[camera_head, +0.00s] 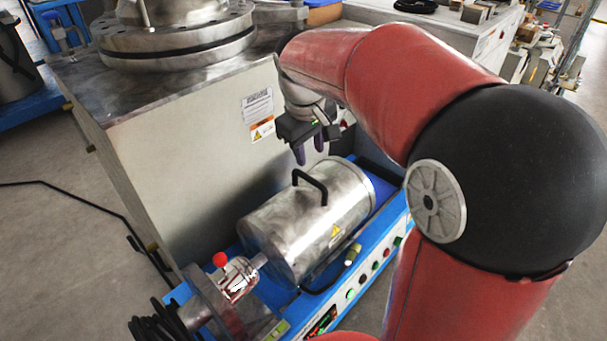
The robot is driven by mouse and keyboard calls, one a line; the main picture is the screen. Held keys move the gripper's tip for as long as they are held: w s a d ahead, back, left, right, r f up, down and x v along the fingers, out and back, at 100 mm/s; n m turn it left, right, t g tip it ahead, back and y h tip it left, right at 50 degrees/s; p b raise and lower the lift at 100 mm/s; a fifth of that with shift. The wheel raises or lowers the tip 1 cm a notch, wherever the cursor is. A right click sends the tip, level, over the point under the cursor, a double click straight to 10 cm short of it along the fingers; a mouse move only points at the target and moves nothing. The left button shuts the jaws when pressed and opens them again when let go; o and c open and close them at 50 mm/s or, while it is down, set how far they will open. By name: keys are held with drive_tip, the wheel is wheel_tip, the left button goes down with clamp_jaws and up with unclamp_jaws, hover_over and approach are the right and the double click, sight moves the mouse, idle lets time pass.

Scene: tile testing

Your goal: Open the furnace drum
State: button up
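The furnace drum (290,228) is a shiny metal cylinder lying on its side on a blue base in the middle of the view. Its lid appears closed. A black bar handle (318,182) stands on its top. My gripper (309,156) points down just above and behind the handle, apart from it as far as I can see. Its two dark fingers show with a gap between them, and nothing is seen between them. My red arm comes in from the right.
A large grey cabinet (190,140) with a round metal flange (175,40) stands close behind the drum. A red-knobbed fitting (220,259) sits at the drum's left end. The blue base's front panel (365,277) carries several buttons. A black cable (75,188) lies on the floor at left.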

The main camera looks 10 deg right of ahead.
sight(307, 177)
drive_tip(key=shift+n+g, duration=0.4)
drive_tip(key=shift+n, duration=0.1)
drive_tip(key=w+f, duration=0.1)
drive_tip(key=f, duration=0.2)
drive_tip(key=w+f+b, duration=0.1)
drive_tip(key=w+f, duration=0.1)
drive_tip(key=f, duration=0.2)
drive_tip(key=w+f+b, duration=0.1)
drive_tip(key=f, duration=0.2)
drive_tip(key=shift+w+d+f, duration=0.25)
drive_tip(key=shift+w+f, duration=0.05)
drive_tip(key=shift+f, duration=0.05)
clamp_jaws()
